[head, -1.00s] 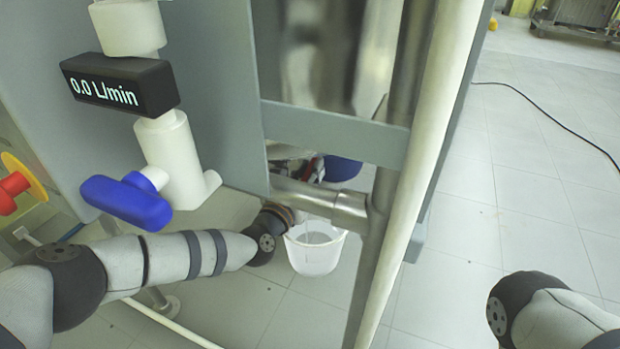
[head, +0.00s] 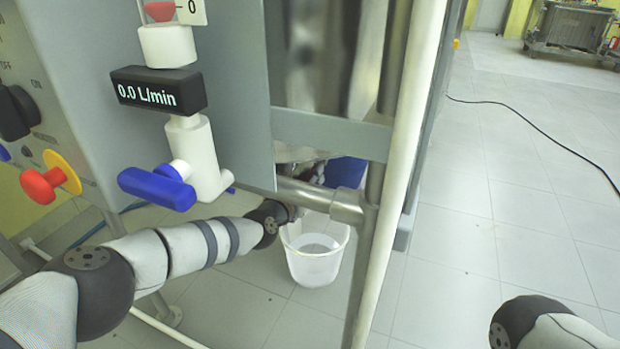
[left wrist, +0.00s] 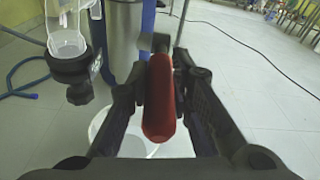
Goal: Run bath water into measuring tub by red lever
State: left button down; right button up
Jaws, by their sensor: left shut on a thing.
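The red lever (left wrist: 159,100) lies lengthwise between the fingers of my left gripper (left wrist: 160,72) in the left wrist view. The gripper is shut on it. In the head view the left gripper is mostly hidden behind the steel frame, and the lever cannot be made out clearly. The white measuring tub (head: 314,266) stands on the floor below the gripper. Its rim also shows under the lever in the left wrist view (left wrist: 137,147). No water stream is visible. My right gripper is out of view; only part of its arm shows at lower right.
A flow display (head: 158,92) reads 0.0 L/min, above a blue valve handle (head: 157,187). A red stop button (head: 44,184) is at left. Open floor lies right, with a black cable.

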pick_arm(q)
jog(key=shift+s+d+f, duration=0.2)
jog(key=shift+f, duration=0.05)
dwell(0.4)
jog(key=c, duration=1.4)
grip_release()
jog(key=shift+c, duration=0.2)
jog(key=shift+r, duration=0.15)
jog(key=shift+w+a, duration=0.1)
